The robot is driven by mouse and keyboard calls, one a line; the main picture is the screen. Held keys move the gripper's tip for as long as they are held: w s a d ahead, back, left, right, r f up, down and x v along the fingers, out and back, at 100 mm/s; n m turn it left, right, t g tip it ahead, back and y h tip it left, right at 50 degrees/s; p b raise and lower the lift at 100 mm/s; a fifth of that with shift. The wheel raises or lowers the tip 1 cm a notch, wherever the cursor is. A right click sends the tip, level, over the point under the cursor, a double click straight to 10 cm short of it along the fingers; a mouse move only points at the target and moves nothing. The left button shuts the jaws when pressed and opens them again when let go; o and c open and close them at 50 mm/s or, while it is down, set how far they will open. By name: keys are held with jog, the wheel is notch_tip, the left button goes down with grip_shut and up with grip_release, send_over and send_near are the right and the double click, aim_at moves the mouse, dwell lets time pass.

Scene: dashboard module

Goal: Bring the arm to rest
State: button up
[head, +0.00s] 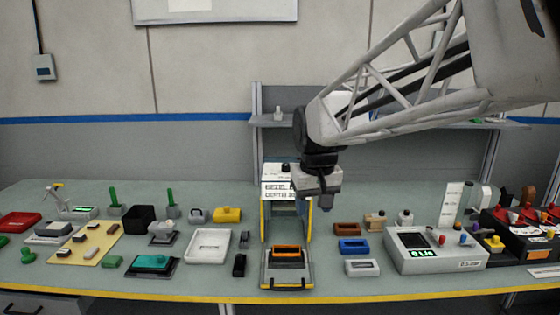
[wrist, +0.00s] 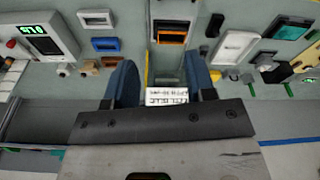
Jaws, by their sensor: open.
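My gripper (head: 325,203) hangs from the arm above the middle of the bench, in front of the labelled press-like station (head: 278,189). In the wrist view its two blue fingers (wrist: 160,80) stand apart, with nothing between them but the station's white label behind. The station has yellow edges and a sliding tray (head: 287,284) at its front, and an orange-topped dark part (head: 287,252) sits in it. The gripper looks raised above the bench surface and close to the station's right upper side; whether they touch I cannot tell.
Brown (head: 347,229), blue (head: 353,246) and grey (head: 362,267) frames lie right of the station, by a grey meter box (head: 436,249) with a green display. A white tray (head: 209,245) and several small parts lie left. A shelf (head: 390,123) stands behind the arm.

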jog(key=s+d+f+m, duration=0.1)
jog(key=s+d+f, duration=0.2)
jog(key=s, duration=0.5)
jog(key=s+d+f+m, duration=0.1)
jog(key=s+d+f, duration=0.2)
jog(key=s, duration=0.5)
jog(key=s+d+f, duration=0.2)
jog(key=s+d, duration=0.3)
jog(key=s, duration=0.4)
jog(key=shift+f+m+t, duration=0.4)
